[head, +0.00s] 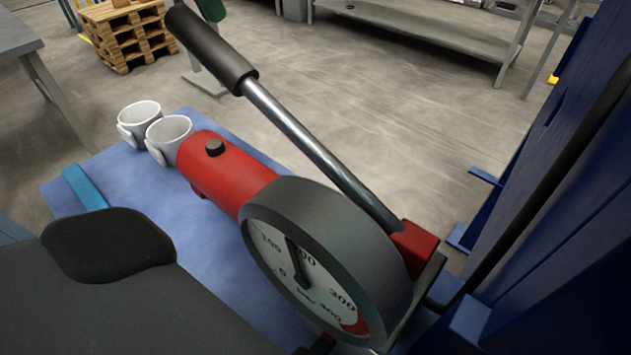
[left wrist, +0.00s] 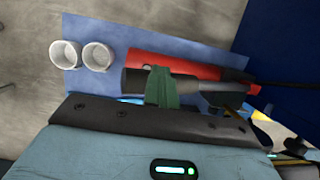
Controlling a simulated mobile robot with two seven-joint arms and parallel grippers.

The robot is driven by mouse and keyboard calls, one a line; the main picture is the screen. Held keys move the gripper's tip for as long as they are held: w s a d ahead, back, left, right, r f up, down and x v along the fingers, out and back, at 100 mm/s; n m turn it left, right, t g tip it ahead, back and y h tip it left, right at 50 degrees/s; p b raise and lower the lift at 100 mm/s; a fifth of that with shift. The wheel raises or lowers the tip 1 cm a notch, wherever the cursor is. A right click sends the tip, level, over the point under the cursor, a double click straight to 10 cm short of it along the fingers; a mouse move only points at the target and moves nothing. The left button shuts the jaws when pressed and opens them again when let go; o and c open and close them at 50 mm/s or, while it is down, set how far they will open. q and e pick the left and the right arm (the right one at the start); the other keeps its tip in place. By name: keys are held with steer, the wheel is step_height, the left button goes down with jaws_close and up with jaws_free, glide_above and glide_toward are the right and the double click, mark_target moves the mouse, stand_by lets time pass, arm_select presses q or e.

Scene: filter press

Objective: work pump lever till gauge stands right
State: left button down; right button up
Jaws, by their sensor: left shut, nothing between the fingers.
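The pump (head: 225,172) is a red cylinder lying on a blue mat, also in the left wrist view (left wrist: 175,66). Its lever (head: 320,155) slants up and left from a red pivot block to a dark grip (head: 210,48). The round gauge (head: 285,270) faces me; its dark needle points between 100 and 200, and a red band lies near the high end. In the left wrist view my left gripper (left wrist: 162,70) shows green fingers, shut and empty, overlapping the dark grip; touching cannot be told. My dark left arm covers the head view's lower left, hiding the fingers. The right gripper is out of view.
Two white mugs (head: 140,122) (head: 168,136) stand beside the pump's far end. A blue bar (head: 84,188) lies on the mat (head: 140,190) at left. The blue press frame (head: 560,190) rises close on the right. Open floor lies behind, with a pallet stack (head: 130,35).

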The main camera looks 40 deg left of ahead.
arm_select(q)
step_height(320, 180, down, 8)
steer(key=a+r+b, duration=0.1)
steer(key=a+b, duration=0.1)
steer(key=b, duration=0.4)
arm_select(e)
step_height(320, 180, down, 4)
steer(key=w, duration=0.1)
arm_select(q)
steer(key=r+p, duration=0.2)
steer(key=s+d+r+p, duration=0.1)
steer(key=r+p, duration=0.1)
steer(key=r, duration=0.1)
steer(key=d+r+p, duration=0.1)
steer(key=r+p, duration=0.1)
steer(key=shift+s+d+r, duration=0.15)
steer(key=shift+d+r, duration=0.05)
steer(key=shift+r, duration=0.05)
steer(key=shift+f, duration=0.1)
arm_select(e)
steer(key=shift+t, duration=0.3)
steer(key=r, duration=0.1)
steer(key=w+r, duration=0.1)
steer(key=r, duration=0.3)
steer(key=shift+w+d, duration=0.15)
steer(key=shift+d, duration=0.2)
arm_select(q)
steer(key=shift+a, duration=0.1)
